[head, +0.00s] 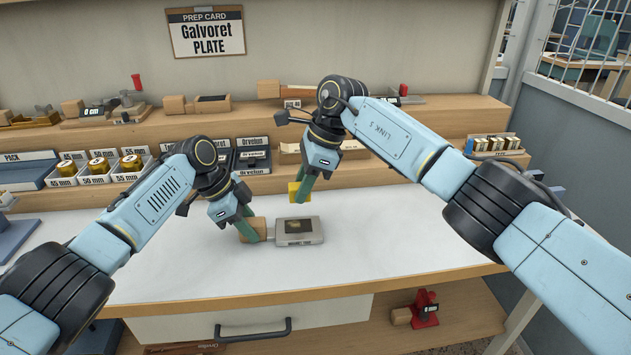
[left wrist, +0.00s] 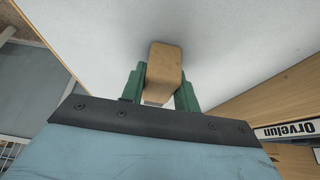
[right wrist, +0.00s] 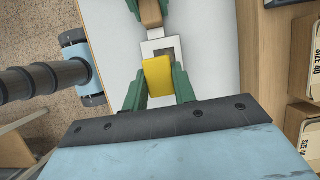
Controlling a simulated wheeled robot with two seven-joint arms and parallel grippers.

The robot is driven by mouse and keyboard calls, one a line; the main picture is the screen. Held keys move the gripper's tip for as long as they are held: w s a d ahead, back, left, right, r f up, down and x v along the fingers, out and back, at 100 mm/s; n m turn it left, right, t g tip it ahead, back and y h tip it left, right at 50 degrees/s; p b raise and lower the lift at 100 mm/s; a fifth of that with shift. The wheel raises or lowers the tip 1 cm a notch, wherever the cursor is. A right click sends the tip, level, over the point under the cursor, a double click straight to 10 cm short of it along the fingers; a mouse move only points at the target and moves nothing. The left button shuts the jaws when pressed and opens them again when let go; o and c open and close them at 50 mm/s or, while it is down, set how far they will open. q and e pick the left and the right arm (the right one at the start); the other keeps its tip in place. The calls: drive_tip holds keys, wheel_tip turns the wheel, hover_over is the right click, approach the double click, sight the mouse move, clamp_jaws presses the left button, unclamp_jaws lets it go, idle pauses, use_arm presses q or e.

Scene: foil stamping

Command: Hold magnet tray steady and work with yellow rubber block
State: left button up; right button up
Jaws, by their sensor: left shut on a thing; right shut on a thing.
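The magnet tray (head: 300,236) is a flat grey metal box with a dark recess on top and a wooden handle at its left end. It lies on the white worktop. My left gripper (head: 247,232) is shut on the wooden handle (head: 259,229); the handle fills the jaws in the left wrist view (left wrist: 165,72). My right gripper (head: 303,193) is shut on the yellow rubber block (head: 295,192) and holds it above the tray. In the right wrist view the yellow block (right wrist: 157,77) sits between the green fingers, with the tray (right wrist: 157,47) beyond it.
A wooden shelf (head: 360,107) behind the worktop (head: 390,240) holds tools and labelled boxes of yellow-topped rolls (head: 102,163). A drawer handle (head: 252,331) sits below the front edge. The worktop right of the tray is clear.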

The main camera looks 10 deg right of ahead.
sight(298, 226)
drive_tip(key=shift+f, duration=3.6)
drive_tip(key=shift+a+f, duration=0.25)
drive_tip(key=shift+a, duration=0.85)
drive_tip(key=shift+c, duration=0.4)
drive_tip(key=shift+a, duration=1)
drive_tip(key=d, duration=0.4)
drive_tip(key=shift+d, duration=0.1)
drive_tip(key=shift+d+r, duration=0.15)
drive_tip(key=shift+r, duration=4)
